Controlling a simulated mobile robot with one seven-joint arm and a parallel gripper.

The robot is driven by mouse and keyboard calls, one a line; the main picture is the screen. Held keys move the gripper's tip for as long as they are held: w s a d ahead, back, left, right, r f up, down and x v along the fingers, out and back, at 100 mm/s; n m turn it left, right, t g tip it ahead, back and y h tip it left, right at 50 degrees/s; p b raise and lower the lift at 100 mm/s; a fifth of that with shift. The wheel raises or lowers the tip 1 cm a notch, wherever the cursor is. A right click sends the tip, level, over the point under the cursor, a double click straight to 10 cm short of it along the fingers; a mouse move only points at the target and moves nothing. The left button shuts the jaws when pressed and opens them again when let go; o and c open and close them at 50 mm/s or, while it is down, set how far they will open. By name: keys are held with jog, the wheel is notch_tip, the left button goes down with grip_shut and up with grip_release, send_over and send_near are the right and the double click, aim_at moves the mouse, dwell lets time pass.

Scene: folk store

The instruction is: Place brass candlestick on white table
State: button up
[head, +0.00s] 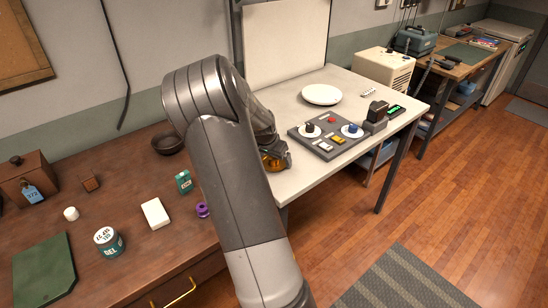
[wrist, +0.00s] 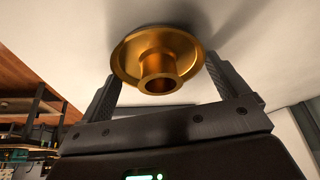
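The brass candlestick (wrist: 158,58) shows in the wrist view, with its round socket facing the camera and a wide disc behind it. My gripper (wrist: 163,75) has one finger at each side of the disc, and both fingertips seem to meet its edge. In the head view, my gripper (head: 273,157) and a bit of the brass candlestick (head: 268,163) show past my arm, over the near left part of the white table (head: 315,180). My arm hides most of both. Whether the candlestick's base touches the tabletop cannot be told.
A white plate (head: 321,95) and a grey control panel (head: 330,136) with knobs and buttons occupy the white table. A white board (head: 285,45) stands behind. The brown desk (head: 120,220) at left holds several small objects.

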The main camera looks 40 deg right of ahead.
jog(key=shift+o, duration=0.7)
jog(key=shift+r, duration=0.1)
jog(key=shift+r, duration=0.25)
jog(key=v, duration=1.2)
jog(key=s+a+r+n+t+y, duration=0.1)
jog(key=s+a+r+n+y, duration=0.25)
jog(key=a, duration=0.55)
jog(key=s+a+r+n+t, duration=0.25)
jog(key=s+a+r, duration=0.3)
jog(key=a, duration=0.35)
jog(key=s+a+r+n, duration=0.1)
jog(key=s+a+n, duration=0.6)
jog(key=s+a, duration=0.6)
jog(key=shift+s+r+n, duration=0.3)
jog(key=shift+s+r, duration=0.05)
jog(key=shift+s, duration=0.85)
